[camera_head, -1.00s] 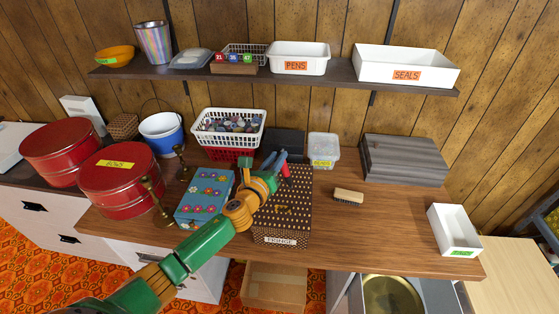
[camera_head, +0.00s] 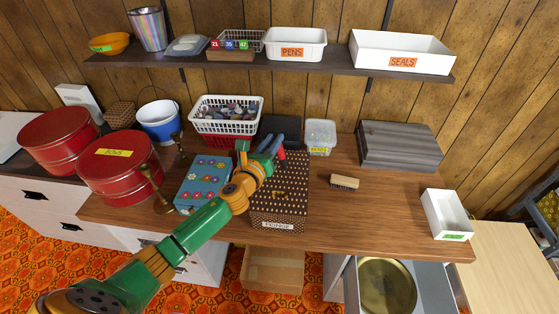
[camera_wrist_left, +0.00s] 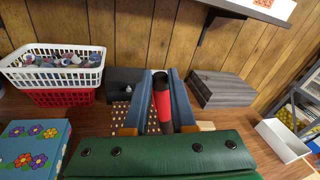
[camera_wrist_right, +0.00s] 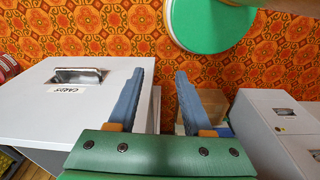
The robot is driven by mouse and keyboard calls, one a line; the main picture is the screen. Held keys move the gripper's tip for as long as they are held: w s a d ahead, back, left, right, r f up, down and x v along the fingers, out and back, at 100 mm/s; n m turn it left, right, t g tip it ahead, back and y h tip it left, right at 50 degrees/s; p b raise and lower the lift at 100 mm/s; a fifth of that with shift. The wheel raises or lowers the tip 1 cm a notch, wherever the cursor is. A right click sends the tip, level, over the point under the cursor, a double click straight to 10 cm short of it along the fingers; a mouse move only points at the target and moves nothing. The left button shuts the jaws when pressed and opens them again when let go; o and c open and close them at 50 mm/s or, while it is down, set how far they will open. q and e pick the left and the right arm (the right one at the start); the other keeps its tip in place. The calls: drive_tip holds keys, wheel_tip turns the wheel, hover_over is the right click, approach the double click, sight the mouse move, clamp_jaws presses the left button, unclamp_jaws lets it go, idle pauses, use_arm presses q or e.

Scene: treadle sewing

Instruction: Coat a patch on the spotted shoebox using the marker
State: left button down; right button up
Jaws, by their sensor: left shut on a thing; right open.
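The spotted shoebox (camera_head: 297,205), dark brown with light dots and a "FRINGE" label on its front, stands at the front middle of the table. Small yellowish-brown marks show on its lid. My left gripper (camera_head: 274,146) is over the back of the box lid. It is shut on the marker (camera_wrist_left: 163,105), red with a dark end, which sits between the blue fingers in the left wrist view. I cannot tell whether the marker touches the lid. My right gripper (camera_wrist_right: 160,82) is open and empty, near a white cabinet (camera_wrist_right: 60,105), and is outside the head view.
A flowered blue box (camera_head: 205,181) stands close left of the shoebox. A white basket (camera_head: 228,127) and a dark box (camera_head: 280,128) are behind. A brush (camera_head: 344,182) lies to the right, with clear table around it. A shelf (camera_head: 215,70) runs above.

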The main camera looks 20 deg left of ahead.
use_arm(q)
drive_tip(key=s+m+b, duration=0.1)
drive_tip(key=b, duration=0.1)
drive_tip(key=f+m+b, duration=0.1)
drive_tip(key=m+b, duration=0.1)
drive_tip(key=shift+s+d+f+t, duration=0.15)
drive_tip(key=shift+s+d+t, duration=0.05)
drive_tip(key=shift+s+t, duration=0.2)
